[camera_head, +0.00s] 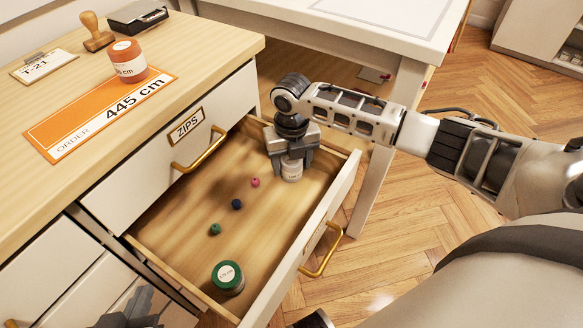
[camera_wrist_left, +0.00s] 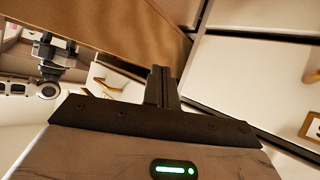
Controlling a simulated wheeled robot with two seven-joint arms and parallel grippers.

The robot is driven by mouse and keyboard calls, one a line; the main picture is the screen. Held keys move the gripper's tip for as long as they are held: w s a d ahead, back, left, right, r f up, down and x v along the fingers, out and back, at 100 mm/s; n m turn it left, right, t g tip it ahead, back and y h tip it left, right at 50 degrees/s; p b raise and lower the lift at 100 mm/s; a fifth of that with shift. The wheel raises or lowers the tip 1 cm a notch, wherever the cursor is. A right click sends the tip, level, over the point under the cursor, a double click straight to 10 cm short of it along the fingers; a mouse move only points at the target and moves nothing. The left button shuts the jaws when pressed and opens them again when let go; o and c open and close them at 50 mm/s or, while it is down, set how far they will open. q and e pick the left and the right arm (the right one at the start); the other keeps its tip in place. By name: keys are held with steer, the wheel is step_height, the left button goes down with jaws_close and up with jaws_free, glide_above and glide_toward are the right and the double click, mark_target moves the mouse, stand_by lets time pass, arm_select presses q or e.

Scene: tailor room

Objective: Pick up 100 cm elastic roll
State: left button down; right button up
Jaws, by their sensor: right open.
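A small whitish roll (camera_head: 291,173) stands at the far end of the open drawer (camera_head: 190,252); its label is too small to read. My right gripper (camera_head: 292,163) points down over it, open, with its fingers on either side of the roll's upper part. Whether they touch it I cannot tell. A green roll (camera_head: 228,277) with a white label on top stands at the drawer's near end. My left gripper (camera_head: 138,308) is low at the bottom left, outside the drawer; in the left wrist view its fingers (camera_wrist_left: 162,87) are together and empty.
Several small coloured spools, such as a pink one (camera_head: 255,182), lie along the drawer. A closed drawer labelled ZIPS (camera_head: 150,160) is above. A white table (camera_head: 340,25) stands behind.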

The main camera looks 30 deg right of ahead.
steer(key=shift+f, duration=0.1)
steer(key=c, duration=0.8)
steer(key=shift+o, duration=0.2)
